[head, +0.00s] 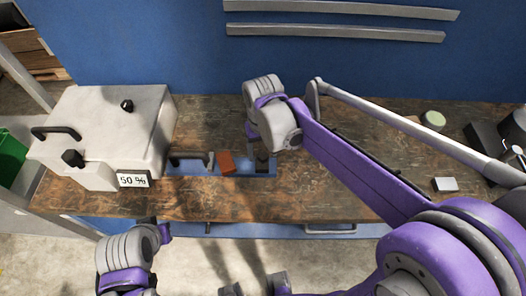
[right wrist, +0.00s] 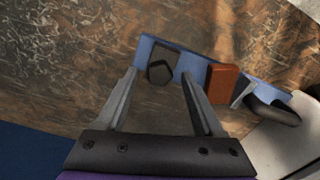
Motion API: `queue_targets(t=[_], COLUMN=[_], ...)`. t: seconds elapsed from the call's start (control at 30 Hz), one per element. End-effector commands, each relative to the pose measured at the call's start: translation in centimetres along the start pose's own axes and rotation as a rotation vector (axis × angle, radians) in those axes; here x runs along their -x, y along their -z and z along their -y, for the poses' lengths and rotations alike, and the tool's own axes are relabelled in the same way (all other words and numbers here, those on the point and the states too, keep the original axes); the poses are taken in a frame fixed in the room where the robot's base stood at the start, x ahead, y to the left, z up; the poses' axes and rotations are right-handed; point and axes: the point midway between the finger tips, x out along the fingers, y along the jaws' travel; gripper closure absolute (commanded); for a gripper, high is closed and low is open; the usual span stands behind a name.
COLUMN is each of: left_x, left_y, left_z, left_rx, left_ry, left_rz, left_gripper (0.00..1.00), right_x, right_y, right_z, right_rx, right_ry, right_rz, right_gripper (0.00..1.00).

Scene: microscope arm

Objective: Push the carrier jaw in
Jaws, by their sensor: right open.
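A narrow blue base (head: 208,171) lies on the wooden bench. At its right end is a dark block with a loop-shaped handle, which looks like the carrier jaw (right wrist: 159,71). An orange-brown block (head: 226,162) stands on the base left of it, with a thin grey plate (head: 211,160) beside it. My right gripper (head: 256,148) is over the base's right end. In the right wrist view my right gripper (right wrist: 160,75) is open, its fingertips either side of the dark handle; I cannot tell whether they touch it. My left arm shows at lower left; its fingers cannot be made out.
A large pale box (head: 105,125) with black knobs and a "50 %" display (head: 133,180) stands left of the base. A blue wall (head: 180,50) rises behind. A small white box (head: 445,184) and a green-topped tub (head: 433,121) sit far right. The bench right of the base is mostly clear.

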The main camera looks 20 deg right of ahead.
Motion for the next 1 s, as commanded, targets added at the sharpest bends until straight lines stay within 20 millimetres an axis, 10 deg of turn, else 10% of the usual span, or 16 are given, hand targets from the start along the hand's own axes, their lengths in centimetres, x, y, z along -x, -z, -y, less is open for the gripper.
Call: queue_targets(t=[0.37, 0.73, 1.0], left_x=[-0.03, -0.03, -0.03], left_y=[-0.02, -0.02, -0.02], left_z=[0.0, 0.0, 0.0], left_rx=[0.0, 0.0, 0.0], left_ry=[0.0, 0.0, 0.0], left_rz=[0.0, 0.0, 0.0], left_gripper=[1.0, 1.0, 1.0], right_x=[-0.54, -0.52, -0.52], right_y=[0.0, -0.01, -0.01], right_z=[-0.01, -0.01, 0.0], right_rx=[0.0, 0.0, 0.0], right_ry=[0.0, 0.0, 0.0], right_rz=[-0.001, -0.001, -0.001], right_gripper=[0.33, 0.99, 1.0])
